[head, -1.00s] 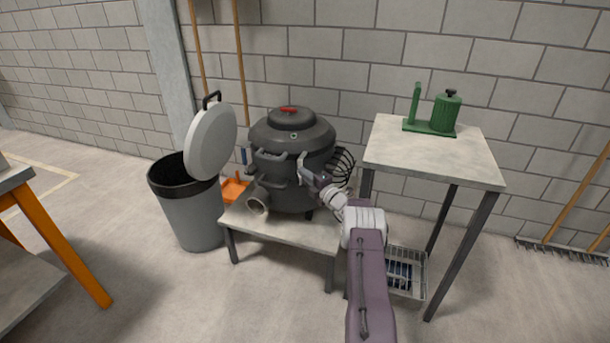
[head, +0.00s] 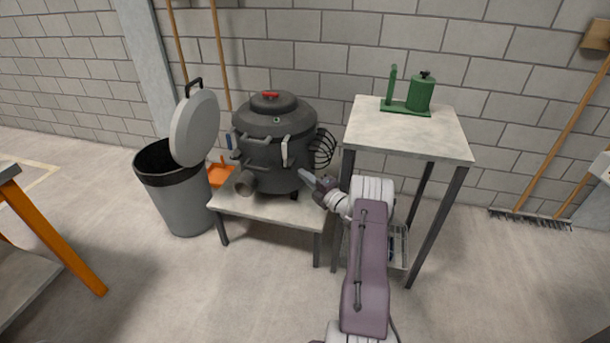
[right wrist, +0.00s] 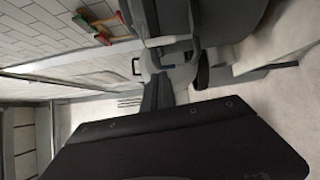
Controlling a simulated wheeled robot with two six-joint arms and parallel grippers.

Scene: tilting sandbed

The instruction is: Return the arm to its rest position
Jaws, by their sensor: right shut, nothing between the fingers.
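My right arm (head: 368,255) reaches forward from the bottom of the head view. Its gripper (head: 305,176) is shut and empty, just right of a dark round vessel (head: 272,140) with a lid and a red-topped knob. A small gap seems to lie between the fingertips and the vessel's pale upright front handle (head: 285,152). In the right wrist view, the gripper (right wrist: 158,95) points towards the scene, with the dark vessel (right wrist: 232,20) at upper right. My left gripper is not in view.
The vessel stands on a low table (head: 265,208). A tall table (head: 405,130) with a green device (head: 420,95) stands close right of my arm, a wire basket (head: 400,245) below it. A grey bin (head: 180,205) with raised lid (head: 195,128) stands left. The floor in front is clear.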

